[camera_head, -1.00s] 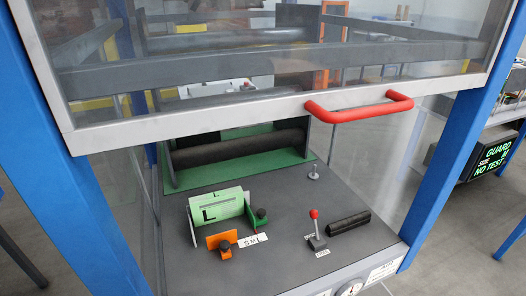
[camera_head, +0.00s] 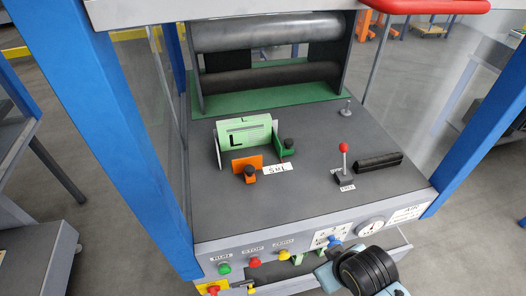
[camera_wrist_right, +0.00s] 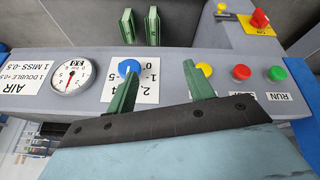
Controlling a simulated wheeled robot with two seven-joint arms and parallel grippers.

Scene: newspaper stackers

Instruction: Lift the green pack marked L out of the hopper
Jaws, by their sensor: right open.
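The light green pack (camera_head: 247,130) marked L stands in the hopper on the dark grey deck. It sits between a pale side plate on its left and a green stop (camera_head: 286,147) on its right, with an orange stop (camera_head: 247,164) in front. My right gripper (camera_wrist_right: 163,88) is open and empty in the right wrist view, its two green fingers over the front control panel near the blue knob (camera_wrist_right: 129,68). It is well apart from the pack, lower and to the right in the head view. My left gripper is not in view.
Rollers (camera_head: 268,75) stand behind the hopper. A red-topped lever (camera_head: 343,150) and a black bar (camera_head: 379,161) are to its right. Blue posts (camera_head: 135,130) flank the deck. The red guard handle (camera_head: 435,6) is at the top. The deck's front left is clear.

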